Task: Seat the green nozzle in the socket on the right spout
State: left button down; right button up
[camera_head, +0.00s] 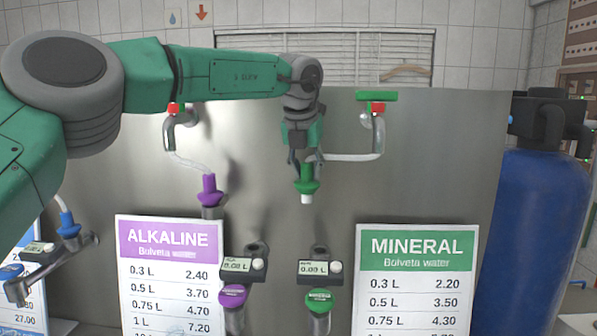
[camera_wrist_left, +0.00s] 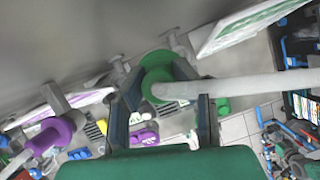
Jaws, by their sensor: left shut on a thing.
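The green nozzle (camera_head: 306,186) hangs upright in the head view, white tip down, with its white hose running to the right tap. My left gripper (camera_head: 305,160) is shut on its upper part; in the wrist view the nozzle (camera_wrist_left: 157,72) sits between the two fingers. The right spout (camera_head: 319,322), with a green MINERAL cap (camera_head: 319,299), is below and slightly right of the nozzle. A clear gap separates the white tip from the meter above that spout. I cannot clearly make out the socket opening. My right gripper is not in view.
The purple nozzle (camera_head: 209,188) stands in a grey holder to the left; its hose hangs from the left tap. A meter (camera_head: 319,268) sits above the right spout. Price boards (camera_head: 416,290) flank the spouts. A blue tank (camera_head: 535,230) stands at right. Bare steel panel surrounds the nozzle.

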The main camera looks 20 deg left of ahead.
pick_arm(q)
jog(key=shift+w+d, duration=0.25)
jog(key=shift+d, duration=0.6)
jog(key=shift+w+d, duration=0.2)
jog(key=shift+d, duration=0.6)
notch_tip(320, 180, down, 10)
jog(key=b, duration=0.5)
jog(key=shift+a+f+b, duration=0.15)
jog(key=shift+f+b, duration=0.05)
jog(key=shift+b, duration=0.15)
dwell(0.8)
jog(key=shift+f, duration=0.3)
dwell(0.5)
jog(key=shift+f, duration=0.1)
jog(key=shift+f, duration=1.05)
jog(key=shift+f, duration=0.4)
